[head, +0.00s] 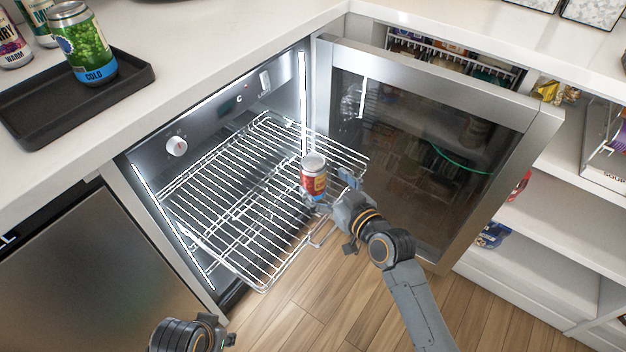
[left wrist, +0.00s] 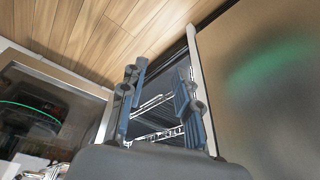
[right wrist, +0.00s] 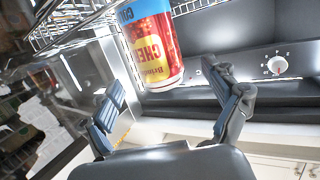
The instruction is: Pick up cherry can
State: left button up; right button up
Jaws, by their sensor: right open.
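The cherry can (head: 313,178), red with a yellow label and a silver top, stands upright near the front right of the pulled-out wire rack (head: 215,220). In the right wrist view the can (right wrist: 153,45) shows large, its lettering partly cut off by the top edge. My right gripper (head: 334,194) is open beside the can. In the right wrist view its fingers (right wrist: 168,100) are spread, with the can just ahead of and between them; I see no grip on it. My left gripper (left wrist: 160,88) is open and empty, low near the floor and partly cut off in the head view.
The glass door (head: 430,140) of the fridge stands open at the right. A black tray (head: 35,118) on the white counter bears a green can (head: 82,42); more cans stand beside it. White shelves (head: 560,210) lie at the right. The rack's left part is empty.

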aim_at(321, 177)
jog(key=b+x, duration=0.1)
jog(key=x, duration=0.3)
jog(key=shift+w+a, duration=0.1)
jog(key=shift+w, duration=0.3)
jog(key=shift+w+a, duration=0.25)
jog(key=shift+w, duration=0.2)
pick_arm(q)
jog(key=v, duration=0.5)
jog(key=shift+w, duration=0.25)
pick_arm(e)
jog(key=c, duration=1.6)
